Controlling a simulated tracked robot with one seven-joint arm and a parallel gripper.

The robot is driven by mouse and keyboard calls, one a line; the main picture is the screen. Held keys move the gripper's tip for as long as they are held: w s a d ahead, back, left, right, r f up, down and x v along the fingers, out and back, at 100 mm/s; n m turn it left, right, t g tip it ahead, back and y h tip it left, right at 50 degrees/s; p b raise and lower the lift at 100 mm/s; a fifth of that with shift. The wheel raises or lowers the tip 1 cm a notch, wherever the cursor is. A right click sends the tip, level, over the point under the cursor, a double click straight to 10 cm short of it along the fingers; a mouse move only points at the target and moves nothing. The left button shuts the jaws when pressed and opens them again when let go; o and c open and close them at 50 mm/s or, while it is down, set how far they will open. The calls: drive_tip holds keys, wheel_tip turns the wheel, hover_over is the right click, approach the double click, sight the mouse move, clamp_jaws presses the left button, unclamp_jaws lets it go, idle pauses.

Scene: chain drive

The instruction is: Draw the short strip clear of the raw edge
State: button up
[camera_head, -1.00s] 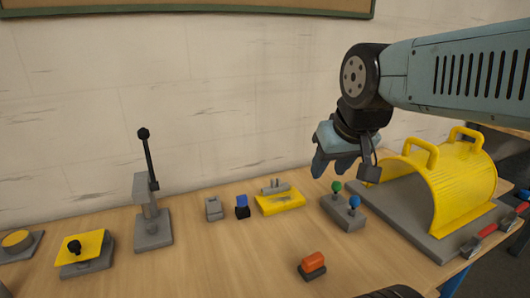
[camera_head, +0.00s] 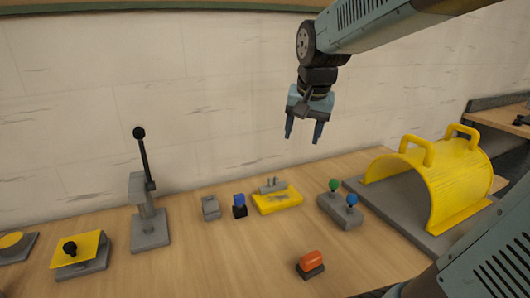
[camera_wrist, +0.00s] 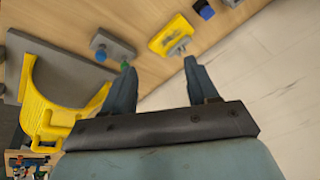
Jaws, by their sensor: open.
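My gripper (camera_head: 303,138) is open and empty, raised in front of the wall above the back of the bench, fingers pointing down. In the wrist view its two fingers (camera_wrist: 158,66) stand apart with nothing between them. A yellow plate (camera_head: 278,201) with a dark mark on top lies below and left of it, with a small grey pinned piece (camera_head: 272,185) at its back edge. The plate also shows in the wrist view (camera_wrist: 161,40), beyond the fingers. I cannot tell which item is the short strip or the raw edge.
A yellow arched guard (camera_head: 440,185) stands on a grey base at right. A grey box (camera_head: 341,212) bears green and blue knobs. An orange rocker (camera_head: 311,260) sits in front. A blue-topped switch (camera_head: 240,205) and a tall lever stand (camera_head: 150,228) are left. Bare wood lies between.

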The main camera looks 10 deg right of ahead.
drive_tip(key=w+f+m+g, duration=0.1)
drive_tip(key=w+f+m, duration=0.2)
drive_tip(key=w, duration=0.6)
drive_tip(key=m+g, duration=0.3)
drive_tip(key=m, duration=0.5)
hover_over(271, 182)
drive_tip(key=w, duration=0.2)
wheel_tip(271, 182, down, 18)
drive_tip(key=f, duration=1.3)
drive_tip(key=shift+s+d, duration=0.15)
drive_tip(key=shift+s, duration=0.1)
drive_tip(key=shift+r, duration=0.1)
clamp_jaws()
